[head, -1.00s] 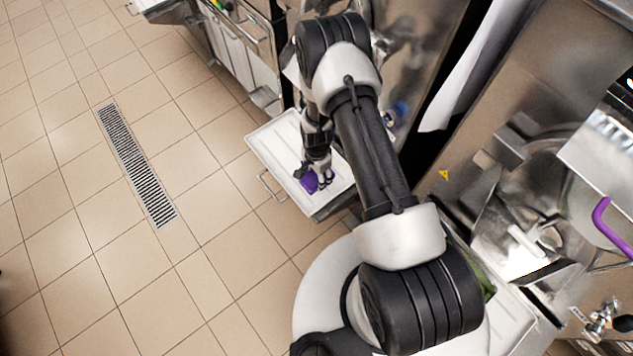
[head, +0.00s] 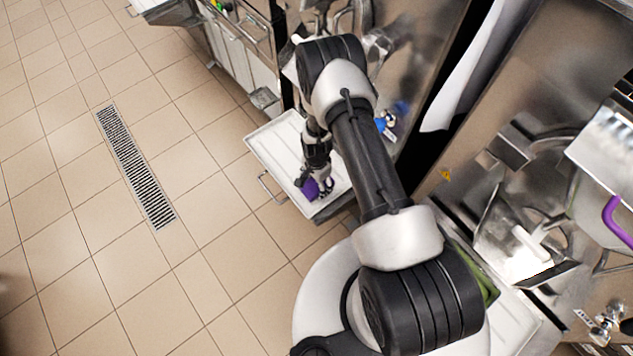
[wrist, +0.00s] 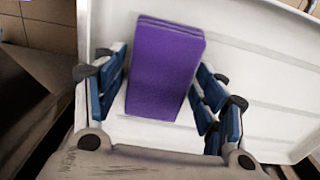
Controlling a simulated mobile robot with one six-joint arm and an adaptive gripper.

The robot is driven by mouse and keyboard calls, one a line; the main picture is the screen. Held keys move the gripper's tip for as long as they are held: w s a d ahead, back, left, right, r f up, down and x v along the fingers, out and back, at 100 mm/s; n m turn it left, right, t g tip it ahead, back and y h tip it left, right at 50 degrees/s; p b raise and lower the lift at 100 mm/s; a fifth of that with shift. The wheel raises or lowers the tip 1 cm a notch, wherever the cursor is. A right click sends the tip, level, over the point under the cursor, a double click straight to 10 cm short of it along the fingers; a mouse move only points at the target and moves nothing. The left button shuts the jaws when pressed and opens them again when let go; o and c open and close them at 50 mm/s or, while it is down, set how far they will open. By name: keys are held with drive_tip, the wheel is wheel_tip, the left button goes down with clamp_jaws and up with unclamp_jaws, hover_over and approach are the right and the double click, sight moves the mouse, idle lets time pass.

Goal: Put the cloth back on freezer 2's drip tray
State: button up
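The purple cloth (head: 309,188), a folded block, is at the near end of a white tray (head: 263,139) in the head view. In the wrist view the cloth (wrist: 165,72) lies between the blue-padded fingers, over the tray's white surface (wrist: 262,85). My gripper (head: 318,183) points down at the cloth; in the wrist view my gripper (wrist: 163,92) has its fingers apart, one on each side, with narrow gaps showing. Whether the cloth rests fully on the tray is hard to tell. No freezer number is readable.
A wire handle (head: 268,188) sticks out from the tray's left side. Steel freezer fronts stand behind and right of my arm. A second white tray (head: 515,325) shows at lower right. The tiled floor with a drain grate (head: 135,165) is clear at left.

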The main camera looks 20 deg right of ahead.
drive_tip(key=shift+o, duration=0.8)
drive_tip(key=shift+r, duration=0.2)
wheel_tip(320, 180, up, 42)
drive_tip(key=f+n+t+p, duration=0.1)
drive_tip(key=n+t+p, duration=0.15)
drive_tip(key=n, duration=0.35)
drive_tip(key=s+r+n+t, duration=0.1)
drive_tip(key=s+r+n, duration=0.2)
drive_tip(key=s+r, duration=0.5)
drive_tip(key=s+r+n+t, duration=0.1)
drive_tip(key=s+r+n, duration=0.3)
drive_tip(key=s+r, duration=0.5)
drive_tip(key=s+p, duration=0.1)
drive_tip(key=s, duration=0.4)
drive_tip(key=shift+n, duration=0.3)
